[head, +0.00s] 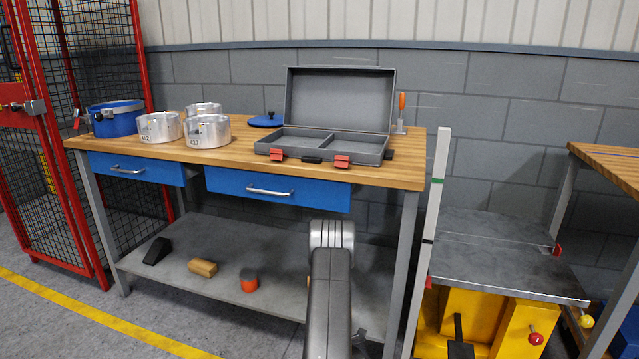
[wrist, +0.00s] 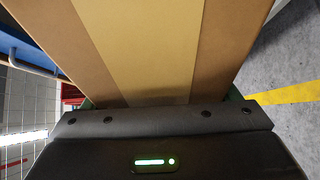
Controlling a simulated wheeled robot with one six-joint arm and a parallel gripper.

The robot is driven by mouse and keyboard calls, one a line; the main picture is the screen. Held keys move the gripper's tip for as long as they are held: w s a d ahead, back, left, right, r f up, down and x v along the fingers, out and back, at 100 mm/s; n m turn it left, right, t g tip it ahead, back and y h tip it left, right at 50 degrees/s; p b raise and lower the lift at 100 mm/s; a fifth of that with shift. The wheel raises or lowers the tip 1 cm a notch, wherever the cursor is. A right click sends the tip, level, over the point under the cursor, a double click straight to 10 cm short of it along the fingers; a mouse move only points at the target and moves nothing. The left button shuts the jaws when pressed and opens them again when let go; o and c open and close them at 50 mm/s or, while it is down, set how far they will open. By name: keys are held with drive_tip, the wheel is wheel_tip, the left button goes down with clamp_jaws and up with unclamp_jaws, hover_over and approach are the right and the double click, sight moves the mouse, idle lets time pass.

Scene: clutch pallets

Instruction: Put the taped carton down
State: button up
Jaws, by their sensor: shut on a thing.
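The taped carton (wrist: 200,50) fills the upper middle of the wrist view, brown with a paler tape band down its face. My gripper (wrist: 160,117) is shut on it, the carton close against the dark gripper body. The fingertips are hidden, with only slivers of green edge showing beside the carton. The head view shows a grey link of my arm low in the middle, but neither the carton nor the gripper.
A wooden workbench (head: 390,172) bears an open grey case (head: 340,100), metal pots (head: 208,131) and a blue pot (head: 117,118). Its lower shelf (head: 205,285) holds small items. A yellow lift table (head: 480,225) stands right, a red mesh cage (head: 95,200) left.

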drive_tip(key=s+r+m+t+h+p, duration=0.1)
drive_tip(key=s+r+m+h+p, duration=0.15)
drive_tip(key=r+p, duration=0.9)
drive_tip(key=s+d+r+m+h+p, duration=0.1)
drive_tip(key=r+h+p, duration=0.2)
drive_tip(key=r+p, duration=0.85)
drive_tip(key=s+r+m+t+h+p, duration=0.1)
drive_tip(key=s+r+m+h+p, duration=0.15)
drive_tip(key=r+p, duration=0.9)
drive_tip(key=shift+n, duration=0.3)
drive_tip(key=s+b, duration=0.2)
drive_tip(key=s+f+b, duration=0.1)
drive_tip(key=s+b, duration=0.1)
drive_tip(key=shift+s+d+f+b, duration=0.1)
drive_tip(key=shift+f+b, duration=0.1)
drive_tip(key=shift+b, duration=0.1)
